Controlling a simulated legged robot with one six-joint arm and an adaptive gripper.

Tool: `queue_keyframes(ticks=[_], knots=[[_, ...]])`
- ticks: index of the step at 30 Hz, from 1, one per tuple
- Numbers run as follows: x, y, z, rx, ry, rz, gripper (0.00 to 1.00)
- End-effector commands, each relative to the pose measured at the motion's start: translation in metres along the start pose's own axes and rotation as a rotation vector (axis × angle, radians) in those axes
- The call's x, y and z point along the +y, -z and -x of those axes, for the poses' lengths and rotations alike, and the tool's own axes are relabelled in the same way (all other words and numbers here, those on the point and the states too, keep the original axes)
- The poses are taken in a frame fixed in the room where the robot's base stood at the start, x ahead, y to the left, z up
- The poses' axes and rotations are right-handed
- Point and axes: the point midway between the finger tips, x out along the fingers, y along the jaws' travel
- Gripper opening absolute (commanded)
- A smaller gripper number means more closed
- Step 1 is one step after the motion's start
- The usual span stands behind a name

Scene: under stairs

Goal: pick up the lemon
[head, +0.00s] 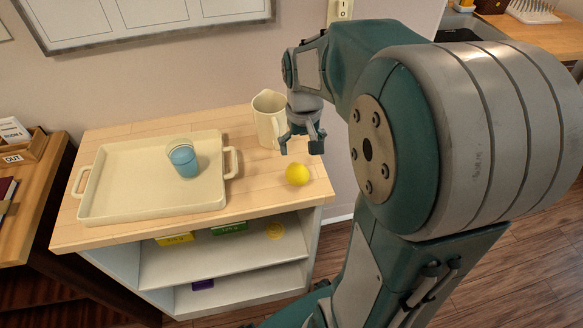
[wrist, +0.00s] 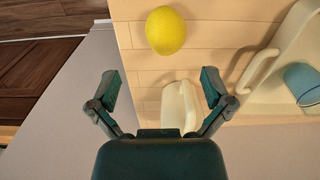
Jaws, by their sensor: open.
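The yellow lemon (head: 297,174) lies on the wooden top of a low shelf unit, near its right front edge. In the wrist view the lemon (wrist: 166,31) is at the top, beyond the fingertips and clear of them. My gripper (head: 302,147) is open and empty, above the shelf top and behind the lemon in the head view. In the wrist view my gripper (wrist: 158,90) shows its two fingers spread wide, with nothing between them but the shelf top and part of the pitcher below.
A cream pitcher (head: 269,122) stands close beside my gripper; it shows in the wrist view (wrist: 178,105). A cream tray (head: 120,205) with a blue cup (head: 184,161) is to the left. The wooden top (head: 250,196) is clear around the lemon. A wall is behind.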

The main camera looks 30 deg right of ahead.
Motion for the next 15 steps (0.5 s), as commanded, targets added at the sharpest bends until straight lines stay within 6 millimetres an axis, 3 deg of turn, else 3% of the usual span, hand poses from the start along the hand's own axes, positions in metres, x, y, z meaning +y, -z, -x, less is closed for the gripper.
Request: queue_keyframes(ticks=[6, 15], knots=[[-0.003, -0.001, -0.036, -0.005, -0.001, 0.002, 1.0], [-0.005, 0.003, -0.065, -0.003, -0.001, 0.003, 1.0]])
